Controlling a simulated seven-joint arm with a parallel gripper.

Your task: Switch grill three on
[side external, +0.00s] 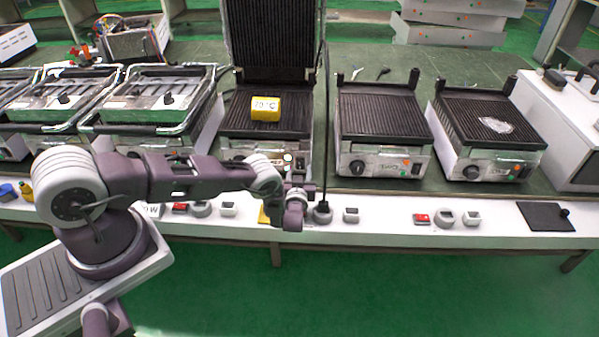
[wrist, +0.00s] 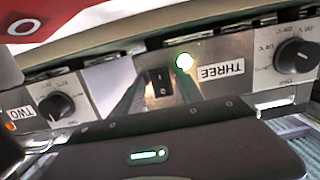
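Grill three is most likely the open-lidded grill (side external: 285,85) in the middle of the side external view, with a yellow "70°C" block (side external: 265,107) on its plate. The wrist view is upside down and shows its "THREE" label (wrist: 221,72), a black rocker switch (wrist: 160,82), a bright green-white lamp (wrist: 184,61) that looks lit, and a black knob (wrist: 297,56). My gripper (side external: 294,212) is low in front of this grill, over the white front rail, apart from the switch.
Grill two's knob (wrist: 57,105) and "TWO" label (wrist: 14,120) are beside grill three's panel. Another ribbed grill (side external: 490,125) stands farther right. The white rail holds a red switch (side external: 421,218) and a round knob (side external: 445,217). A dark cable hangs down near my gripper.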

